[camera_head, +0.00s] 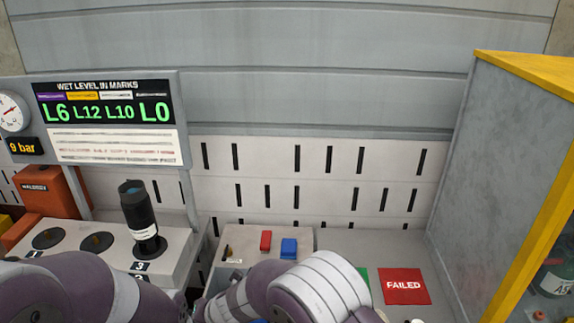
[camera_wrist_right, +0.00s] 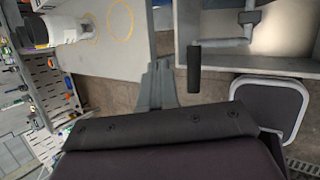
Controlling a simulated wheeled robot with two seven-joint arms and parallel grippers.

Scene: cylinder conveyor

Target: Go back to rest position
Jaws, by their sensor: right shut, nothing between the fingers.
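My right gripper (camera_wrist_right: 158,78) shows in the right wrist view as narrow grey fingers, shut together with nothing between them. It hangs over a gap between a grey surface and another bench, clear of any object. In the head view, purple and white links of my arms cross the bottom edge, and no fingertips show there. My left gripper is not in view. A black cylinder (camera_head: 139,210) with a white label stands upright at the position marked 3 on the left bench.
A display board (camera_head: 105,118) stands behind the left bench (camera_head: 180,247). Red and blue blocks sit on a box (camera_head: 240,238). A red FAILED pad (camera_head: 404,286) lies right of it. A grey yellow-edged cabinet (camera_head: 500,160) bounds the right. The wrist view shows a black handle (camera_wrist_right: 194,68).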

